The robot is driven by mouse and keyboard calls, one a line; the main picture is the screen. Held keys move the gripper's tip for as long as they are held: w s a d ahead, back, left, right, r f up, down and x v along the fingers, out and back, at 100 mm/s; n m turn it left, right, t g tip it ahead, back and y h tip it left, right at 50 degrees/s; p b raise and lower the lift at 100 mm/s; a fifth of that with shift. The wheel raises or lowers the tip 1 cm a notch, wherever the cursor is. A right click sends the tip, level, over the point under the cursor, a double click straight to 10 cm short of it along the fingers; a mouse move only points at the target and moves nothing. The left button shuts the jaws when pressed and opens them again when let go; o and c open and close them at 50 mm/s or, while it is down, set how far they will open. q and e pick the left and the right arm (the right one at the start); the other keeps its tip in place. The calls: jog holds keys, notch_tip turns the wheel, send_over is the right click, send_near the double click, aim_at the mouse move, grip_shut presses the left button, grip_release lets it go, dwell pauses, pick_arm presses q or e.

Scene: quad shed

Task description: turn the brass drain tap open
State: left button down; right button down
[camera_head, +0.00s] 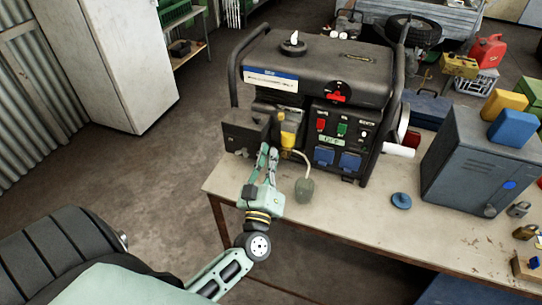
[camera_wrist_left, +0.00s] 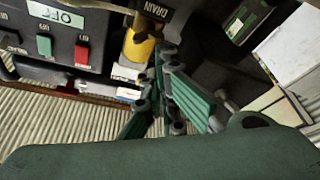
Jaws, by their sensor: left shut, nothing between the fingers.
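A yellow-brass fitting, which looks like the drain tap (camera_head: 288,130), sits low on the front of the black generator (camera_head: 320,70). In the left wrist view the brass piece (camera_wrist_left: 139,45) is beside a dark label that seems to read DRAIN. Its lever position cannot be made out. My left gripper (camera_head: 269,149) is shut and empty, just left of and below the brass piece in the head view. In the left wrist view its fingertips (camera_wrist_left: 166,52) are right beside the brass piece; I cannot tell whether they touch. My right gripper is not in view.
The generator stands on a worn workbench (camera_head: 330,222). A grey-green bulb (camera_head: 304,190) hangs by a thin tube close to my gripper. A blue disc (camera_head: 401,201) and a grey metal box (camera_head: 480,165) are to the right. Open floor lies left of the bench.

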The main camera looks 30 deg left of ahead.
pick_arm(q)
jog(key=shift+a+f+n+g+y, duration=0.2)
jog(key=shift+n+g+y, duration=0.2)
jog(key=shift+n, duration=0.7)
jog(key=shift+s+a+f+n+g+y+p, duration=0.15)
jog(key=shift+n+g+p, duration=0.15)
jog(key=shift+n, duration=0.55)
jog(key=shift+w+a+f+n+g+y+p, duration=0.1)
jog(key=shift+f+n+g+p, duration=0.2)
jog(key=shift+n, duration=0.5)
jog(key=shift+s+a+f+n+g+y+p, duration=0.15)
jog(key=shift+n+p, duration=0.25)
jog(key=shift+n, duration=0.45)
jog(key=shift+f+n+g+p, duration=0.2)
jog(key=shift+n+g+p, duration=0.1)
jog(key=shift+n, duration=0.5)
jog(key=shift+f+n+g+p, duration=0.2)
jog(key=shift+n+p, duration=0.15)
jog(key=shift+n, duration=0.45)
jog(key=shift+f+n+g+p, duration=0.2)
jog(key=shift+n+g+p, duration=0.1)
jog(key=shift+n, duration=0.5)
jog(key=shift+f+n, duration=0.3)
jog(key=shift+f, duration=0.05)
